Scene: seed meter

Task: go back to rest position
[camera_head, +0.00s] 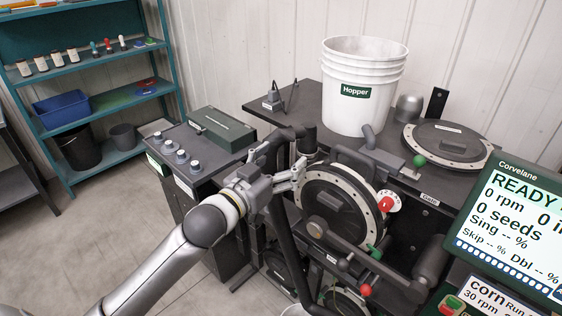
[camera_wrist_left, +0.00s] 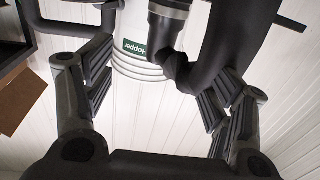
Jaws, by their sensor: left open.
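My left gripper (camera_head: 292,176) is in the middle of the head view, beside the seed meter's round black cover with its pale ring (camera_head: 338,205). In the left wrist view its two fingers (camera_wrist_left: 160,85) stand apart, with a dark pipe (camera_wrist_left: 172,45) showing between and beyond them. Nothing is seen held in the fingers. Whether the fingers touch the pipe or the meter I cannot tell. My right gripper is in neither view.
A white hopper bucket (camera_head: 362,90) stands on the dark bench behind the meter. A control screen (camera_head: 515,215) is at the right. A knob box (camera_head: 185,155) and a green case (camera_head: 222,128) stand left. Teal shelves (camera_head: 90,126) are at the far left, with open floor before them.

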